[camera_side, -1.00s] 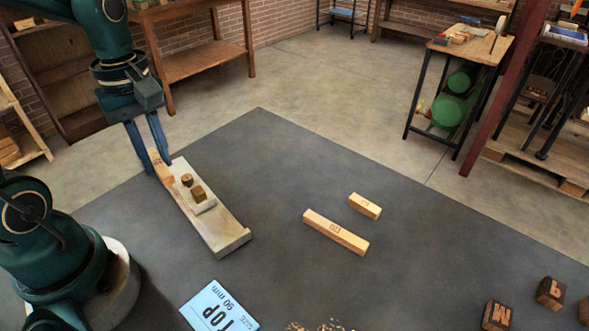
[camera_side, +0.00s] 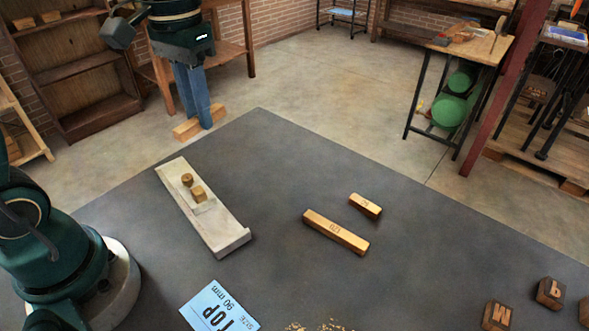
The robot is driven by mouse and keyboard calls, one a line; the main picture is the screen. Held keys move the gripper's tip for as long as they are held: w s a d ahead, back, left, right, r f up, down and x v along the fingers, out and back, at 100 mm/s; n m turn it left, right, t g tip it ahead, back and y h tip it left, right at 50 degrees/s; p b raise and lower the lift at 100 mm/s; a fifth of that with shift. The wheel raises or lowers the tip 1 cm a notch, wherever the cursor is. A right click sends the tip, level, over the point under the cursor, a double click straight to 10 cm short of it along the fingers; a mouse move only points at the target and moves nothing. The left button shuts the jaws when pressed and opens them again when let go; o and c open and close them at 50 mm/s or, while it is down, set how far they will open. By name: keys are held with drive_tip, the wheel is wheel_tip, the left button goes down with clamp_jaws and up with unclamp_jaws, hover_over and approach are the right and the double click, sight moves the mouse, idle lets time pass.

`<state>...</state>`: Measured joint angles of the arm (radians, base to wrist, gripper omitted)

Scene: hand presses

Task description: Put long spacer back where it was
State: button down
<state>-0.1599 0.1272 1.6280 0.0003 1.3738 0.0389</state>
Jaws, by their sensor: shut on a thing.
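My gripper (camera_side: 197,122) is shut on a light wooden spacer bar (camera_side: 183,131). It holds the bar crosswise, up beyond the far end of the pale tray (camera_side: 225,236). The fingers cover the bar's middle, so no marking shows on it. Two other wooden spacers lie apart on the dark mat: a longer marked one (camera_side: 336,232) and a shorter marked one (camera_side: 365,205) behind it. I cannot tell from this view alone which spacer is the one named.
Dark letter blocks (camera_side: 550,292) sit at lower right. The mat (camera_side: 300,170) is clear between the tray and the loose spacers.

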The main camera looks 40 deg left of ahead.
drive_tip(key=shift+s+r+m, duration=0.1)
drive_tip(key=shift+s+m, duration=0.05)
drive_tip(key=shift+m, duration=0.55)
drive_tip(key=shift+f+n, duration=0.2)
drive_tip(key=shift+n, duration=0.6)
drive_tip(key=shift+a+f+n, duration=0.1)
drive_tip(key=shift+f+n, duration=0.2)
drive_tip(key=shift+n, duration=0.5)
drive_tip(key=s+a+f+n, duration=0.4)
drive_tip(key=s+n, duration=0.3)
drive_tip(key=n, duration=0.6)
drive_tip(key=shift+s+a+f, duration=0.15)
drive_tip(key=shift+a+f, duration=0.05)
drive_tip(key=shift+a, duration=0.7)
